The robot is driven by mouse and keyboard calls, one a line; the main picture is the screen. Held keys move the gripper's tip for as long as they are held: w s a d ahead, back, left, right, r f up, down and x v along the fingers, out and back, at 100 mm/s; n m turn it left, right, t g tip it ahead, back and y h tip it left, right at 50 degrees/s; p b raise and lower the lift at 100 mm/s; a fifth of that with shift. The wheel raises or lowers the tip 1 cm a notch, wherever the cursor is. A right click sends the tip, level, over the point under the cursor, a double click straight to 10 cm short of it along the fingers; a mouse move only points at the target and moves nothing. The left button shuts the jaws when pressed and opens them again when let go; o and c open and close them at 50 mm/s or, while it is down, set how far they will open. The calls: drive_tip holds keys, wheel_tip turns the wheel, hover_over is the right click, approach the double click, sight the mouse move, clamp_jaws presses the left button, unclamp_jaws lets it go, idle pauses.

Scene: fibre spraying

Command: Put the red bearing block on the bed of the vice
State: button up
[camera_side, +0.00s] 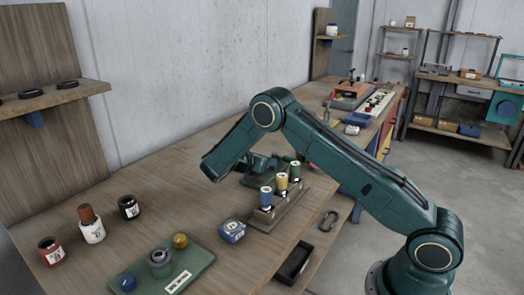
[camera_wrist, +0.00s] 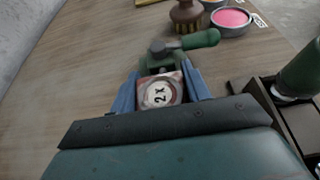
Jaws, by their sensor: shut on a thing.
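In the wrist view the blue fingers of my gripper (camera_wrist: 160,82) are shut on the red bearing block (camera_wrist: 157,97). In the side view my forearm reaches over the bench, and the gripper and block are not clear there. The green vice (camera_side: 254,180) shows partly behind the tool rack.
A rack (camera_side: 290,205) with several coloured handles stands close in front of the vice. In the wrist view a brown brush (camera_wrist: 186,14) and pink tin (camera_wrist: 232,19) lie beyond the vice.

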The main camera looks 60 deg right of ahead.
drive_tip(key=shift+f, duration=0.6)
drive_tip(key=o, duration=1.3)
drive_tip(key=shift+f, duration=0.1)
drive_tip(key=shift+c, duration=0.2)
drive_tip(key=shift+r, duration=0.85)
drive_tip(key=v, duration=1.2)
drive_tip(key=shift+f, duration=0.1)
